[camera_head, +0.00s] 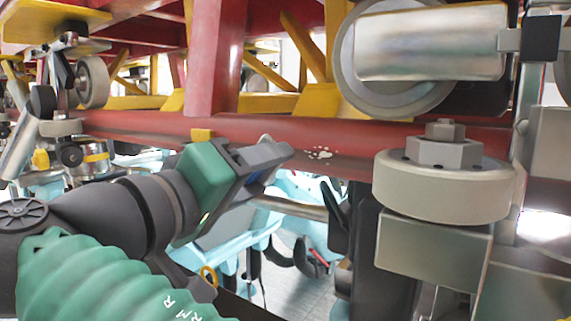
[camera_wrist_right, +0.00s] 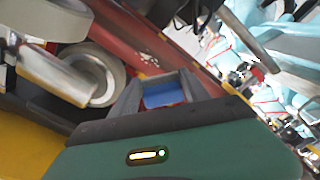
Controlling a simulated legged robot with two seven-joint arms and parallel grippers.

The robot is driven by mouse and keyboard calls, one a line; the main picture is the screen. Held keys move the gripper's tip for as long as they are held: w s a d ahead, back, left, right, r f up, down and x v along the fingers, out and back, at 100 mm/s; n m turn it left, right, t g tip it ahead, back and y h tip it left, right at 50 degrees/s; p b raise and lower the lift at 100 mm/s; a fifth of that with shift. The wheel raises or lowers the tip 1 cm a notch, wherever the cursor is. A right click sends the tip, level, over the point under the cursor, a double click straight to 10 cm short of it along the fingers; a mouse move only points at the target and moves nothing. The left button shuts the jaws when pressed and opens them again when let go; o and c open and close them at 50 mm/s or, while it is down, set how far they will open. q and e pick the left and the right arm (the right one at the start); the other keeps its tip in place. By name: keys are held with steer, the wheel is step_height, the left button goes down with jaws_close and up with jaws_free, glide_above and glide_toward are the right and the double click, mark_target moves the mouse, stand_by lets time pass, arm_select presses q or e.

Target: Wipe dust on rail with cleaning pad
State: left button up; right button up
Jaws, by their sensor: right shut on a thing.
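A red rail (camera_head: 345,134) runs across the head view, with a patch of pale dust spots (camera_head: 320,153) on its face. My right gripper (camera_head: 272,160) reaches in from the lower left, its tips just left of the dust. It is shut on a blue cleaning pad (camera_head: 261,177), mostly hidden by the fingers in the head view. In the right wrist view, the blue pad (camera_wrist_right: 163,93) sits between the two grey fingers, close to the red rail (camera_wrist_right: 130,42). I cannot tell whether the pad touches the rail. My left gripper is not in view.
A large grey wheel (camera_head: 395,60) rests above the rail, and a pale horizontal roller (camera_head: 440,187) with a bolt stands right of the dust. Another wheel assembly (camera_head: 93,82) is at far left. Light-blue seats (camera_head: 300,190) show below the rail.

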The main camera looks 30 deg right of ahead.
mark_target(309, 158)
steer(key=shift+y, duration=0.3)
steer(key=shift+x, duration=3.35)
steer(key=shift+s+r, duration=0.15)
steer(key=shift+b+x, duration=0.3)
steer(key=shift+x, duration=0.7)
steer(key=shift+s, duration=0.1)
